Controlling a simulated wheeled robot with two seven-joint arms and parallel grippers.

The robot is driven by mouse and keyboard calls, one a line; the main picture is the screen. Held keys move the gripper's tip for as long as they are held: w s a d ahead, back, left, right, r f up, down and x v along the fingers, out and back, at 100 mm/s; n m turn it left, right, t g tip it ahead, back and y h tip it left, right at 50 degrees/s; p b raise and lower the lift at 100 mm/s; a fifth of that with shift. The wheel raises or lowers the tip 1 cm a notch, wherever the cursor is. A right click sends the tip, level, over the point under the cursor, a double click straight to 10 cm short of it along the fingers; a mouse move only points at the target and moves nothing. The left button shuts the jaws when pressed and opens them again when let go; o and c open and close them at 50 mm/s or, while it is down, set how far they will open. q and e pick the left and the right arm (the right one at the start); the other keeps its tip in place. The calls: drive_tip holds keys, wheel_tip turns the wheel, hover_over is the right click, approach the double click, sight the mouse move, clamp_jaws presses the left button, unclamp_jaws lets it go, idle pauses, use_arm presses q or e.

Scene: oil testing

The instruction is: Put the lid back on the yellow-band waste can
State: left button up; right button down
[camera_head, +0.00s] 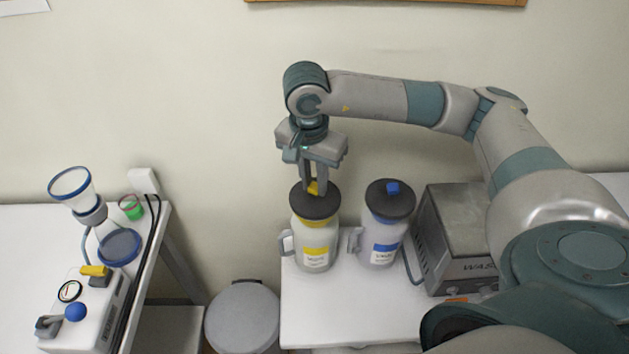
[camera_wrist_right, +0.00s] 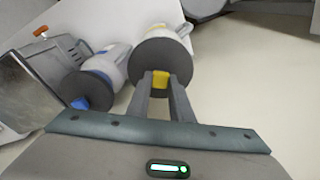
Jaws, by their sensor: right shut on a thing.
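The yellow-band waste can (camera_head: 314,246) stands upright on the white table, with a yellow label band and a side handle. Its dark grey lid (camera_head: 316,206) with a yellow knob (camera_head: 314,187) is at the can's mouth; I cannot tell whether it is fully seated. My right gripper (camera_head: 314,188) points down and is shut on the yellow knob. In the right wrist view the knob (camera_wrist_right: 161,80) sits between the two fingers, with the round lid (camera_wrist_right: 146,58) beyond and the can partly hidden behind it. My left gripper is not in view.
A blue-band can (camera_head: 381,246) with a dark lid and blue knob stands close to the right. A grey metal box (camera_head: 455,235) is beyond it. A left table (camera_head: 25,235) holds glassware and a device. A round grey bin (camera_head: 243,318) stands between the tables.

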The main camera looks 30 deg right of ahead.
idle(0.3)
drive_tip(key=c, duration=1)
unclamp_jaws()
drive_tip(key=shift+r, duration=0.1)
drive_tip(key=shift+r+p, duration=1.1)
drive_tip(key=shift+r, duration=2.3)
clamp_jaws()
drive_tip(key=shift+f+b, duration=1.4)
drive_tip(key=shift+b, duration=0.15)
